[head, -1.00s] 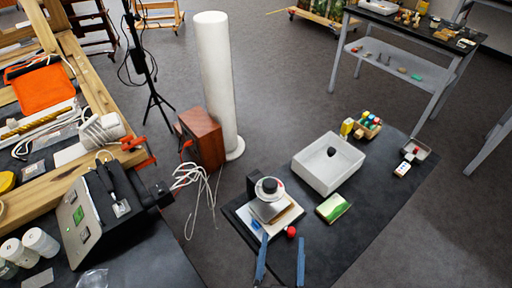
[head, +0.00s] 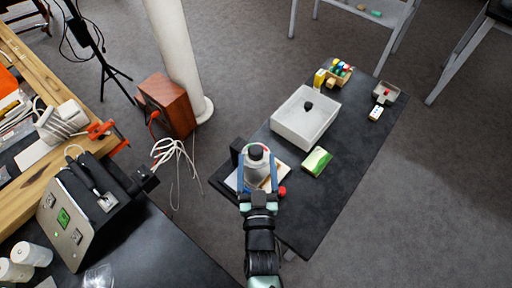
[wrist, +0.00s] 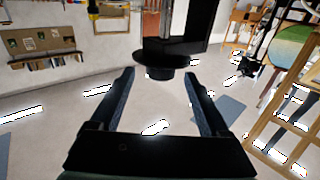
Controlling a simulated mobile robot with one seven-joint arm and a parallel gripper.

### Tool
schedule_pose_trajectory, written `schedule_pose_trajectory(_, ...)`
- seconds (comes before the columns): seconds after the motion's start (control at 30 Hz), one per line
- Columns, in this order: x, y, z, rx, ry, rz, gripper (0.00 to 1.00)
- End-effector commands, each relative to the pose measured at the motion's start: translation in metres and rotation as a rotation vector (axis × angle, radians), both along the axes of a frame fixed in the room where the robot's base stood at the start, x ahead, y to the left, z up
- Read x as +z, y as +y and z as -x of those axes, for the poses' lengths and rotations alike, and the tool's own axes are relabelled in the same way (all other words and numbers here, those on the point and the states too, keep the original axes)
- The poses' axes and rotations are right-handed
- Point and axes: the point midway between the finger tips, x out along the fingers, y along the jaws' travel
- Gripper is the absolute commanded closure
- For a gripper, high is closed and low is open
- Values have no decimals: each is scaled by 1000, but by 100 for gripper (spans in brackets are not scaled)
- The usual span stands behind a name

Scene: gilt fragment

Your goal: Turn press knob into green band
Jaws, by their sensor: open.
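The press (head: 256,168) is a pale round body with a dark knob (head: 256,152) on top. It stands on a white base plate on the dark bench. Small red and green marks show around the knob, too small to tell where it points within the green band. My gripper (head: 258,178) is open, its blue fingers on either side of the press body, below the knob. Contact cannot be told. In the wrist view my gripper (wrist: 159,75) has its fingers apart, with a black round part (wrist: 162,66) just beyond and between the tips.
A red ball (head: 282,190) sits right of the press. A brown wooden box (head: 167,104) stands at left on the floor.

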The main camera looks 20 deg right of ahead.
Motion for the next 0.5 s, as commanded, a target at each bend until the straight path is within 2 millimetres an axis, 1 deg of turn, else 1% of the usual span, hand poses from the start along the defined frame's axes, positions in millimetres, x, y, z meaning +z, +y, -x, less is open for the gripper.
schedule_pose_trajectory(0.03, 2, -2, -9, 0, -2, 0, 20)
schedule_pose_trajectory(0.2, 0, -7, -27, 0, 0, 1, 20)
schedule_pose_trajectory(0.33, 0, -9, -34, 0, 0, 0, 20)
schedule_pose_trajectory(0.5, 0, -10, -36, 0, 1, -1, 20)
